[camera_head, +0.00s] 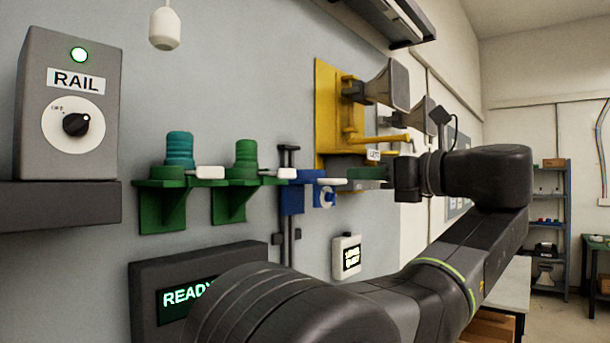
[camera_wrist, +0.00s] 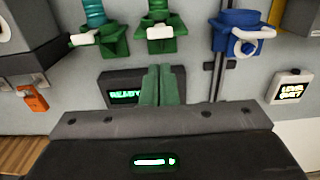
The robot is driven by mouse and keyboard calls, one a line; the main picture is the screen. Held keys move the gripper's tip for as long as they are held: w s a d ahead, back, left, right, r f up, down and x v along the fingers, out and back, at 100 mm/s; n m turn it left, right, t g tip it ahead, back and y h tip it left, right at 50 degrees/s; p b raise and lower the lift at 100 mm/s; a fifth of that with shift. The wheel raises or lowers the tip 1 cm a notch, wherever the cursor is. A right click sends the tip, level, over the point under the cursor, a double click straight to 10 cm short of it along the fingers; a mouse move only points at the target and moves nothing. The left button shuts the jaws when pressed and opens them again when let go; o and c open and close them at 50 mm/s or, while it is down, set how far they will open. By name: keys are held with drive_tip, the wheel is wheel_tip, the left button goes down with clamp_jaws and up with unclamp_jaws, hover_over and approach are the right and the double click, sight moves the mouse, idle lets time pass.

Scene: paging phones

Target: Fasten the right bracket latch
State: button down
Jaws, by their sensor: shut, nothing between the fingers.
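The right green bracket (camera_head: 230,198) is fixed to the wall and holds a ribbed green cylinder (camera_head: 245,160) upright. Its white latch tab (camera_head: 278,174) sticks out at its front; in the wrist view this tab (camera_wrist: 160,32) lies across the bracket's front. Whether the latch is fastened I cannot tell. The left green bracket (camera_head: 162,205) holds a teal cylinder (camera_head: 180,147) and has a similar white tab (camera_head: 207,172). My gripper (camera_head: 352,173) is to the right of both brackets in the head view. Its green fingers (camera_wrist: 161,84) are shut and empty, apart from the tab and below it in the wrist view.
A blue bracket (camera_head: 291,198) with a white ring (camera_wrist: 243,48) is beside the right bracket, near a vertical rail (camera_head: 286,238). A READY display (camera_head: 171,300) sits below the brackets. A RAIL box (camera_head: 70,100) is at left; a yellow panel with horns (camera_head: 325,100) is at right.

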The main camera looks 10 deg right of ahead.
sight(289, 175)
drive_tip(key=p+x, duration=0.3)
drive_tip(key=x, duration=1)
drive_tip(key=shift+a+r, duration=0.1)
drive_tip(key=shift+w+a+p, duration=0.25)
drive_tip(key=shift+w+p, duration=0.05)
drive_tip(key=shift+w, duration=0.1)
